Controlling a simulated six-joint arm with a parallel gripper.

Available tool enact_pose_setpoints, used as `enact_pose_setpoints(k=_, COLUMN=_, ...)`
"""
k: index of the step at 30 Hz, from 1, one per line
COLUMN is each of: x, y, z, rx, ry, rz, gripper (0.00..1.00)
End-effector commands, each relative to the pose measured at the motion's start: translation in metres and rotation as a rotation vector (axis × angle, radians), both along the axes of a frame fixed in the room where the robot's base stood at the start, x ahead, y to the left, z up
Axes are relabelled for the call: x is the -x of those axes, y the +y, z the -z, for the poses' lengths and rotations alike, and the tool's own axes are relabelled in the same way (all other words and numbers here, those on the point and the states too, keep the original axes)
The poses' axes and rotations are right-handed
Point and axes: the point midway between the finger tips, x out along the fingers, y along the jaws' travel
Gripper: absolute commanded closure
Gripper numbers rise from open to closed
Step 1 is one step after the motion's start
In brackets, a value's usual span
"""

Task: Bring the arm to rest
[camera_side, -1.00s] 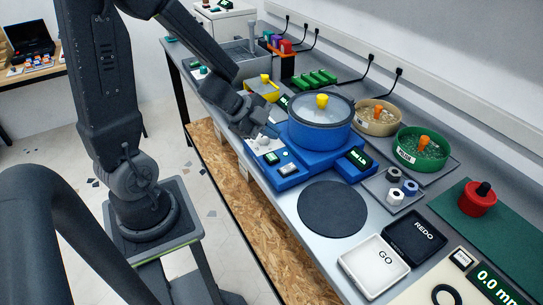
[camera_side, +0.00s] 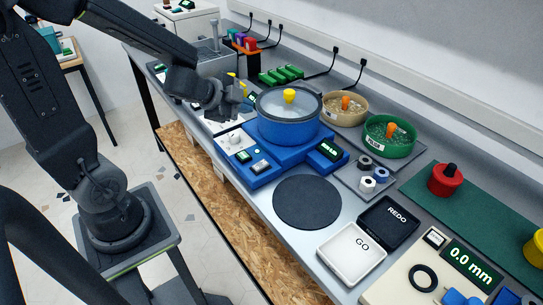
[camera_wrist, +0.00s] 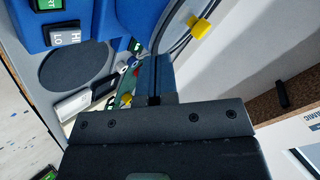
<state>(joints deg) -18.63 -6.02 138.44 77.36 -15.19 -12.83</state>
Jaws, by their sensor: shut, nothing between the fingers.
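My gripper (camera_side: 243,100) is shut and empty, raised left of the blue pot with the glass lid and yellow knob (camera_side: 289,97). The pot sits on a blue machine (camera_side: 262,166) with a small display and buttons. I cannot tell how far the fingertips are from the pot. In the wrist view the closed fingers (camera_wrist: 155,85) show at the middle, with blue machine parts and a yellow knob (camera_wrist: 201,27) above them.
A tan bowl (camera_side: 346,110) and a green bowl (camera_side: 388,138) stand right of the pot. A dark round pad (camera_side: 307,202), GO tray (camera_side: 350,254) and REDO tray (camera_side: 389,223) lie nearer. Green blocks (camera_side: 281,76) stand behind.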

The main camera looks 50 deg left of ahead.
Motion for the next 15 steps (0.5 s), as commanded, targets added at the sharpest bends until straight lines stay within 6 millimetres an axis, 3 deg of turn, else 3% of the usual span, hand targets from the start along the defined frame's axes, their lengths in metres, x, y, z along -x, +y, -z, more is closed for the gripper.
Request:
enact_pose_setpoints(k=1, x=0.0, y=-0.001, z=-0.018, rx=-0.003, ry=-0.037, rz=-0.094, gripper=1.0)
enact_pose_setpoints(k=6, x=0.026, y=-0.006, z=-0.057, rx=0.092, ry=-0.047, rz=-0.43, gripper=1.0)
enact_pose_setpoints(k=10, x=0.061, y=-0.028, z=-0.071, rx=0.243, ry=0.042, rz=-0.613, gripper=1.0)
enact_pose_setpoints(k=15, x=0.107, y=-0.072, z=-0.08, rx=0.451, ry=0.225, rz=-0.707, gripper=1.0)
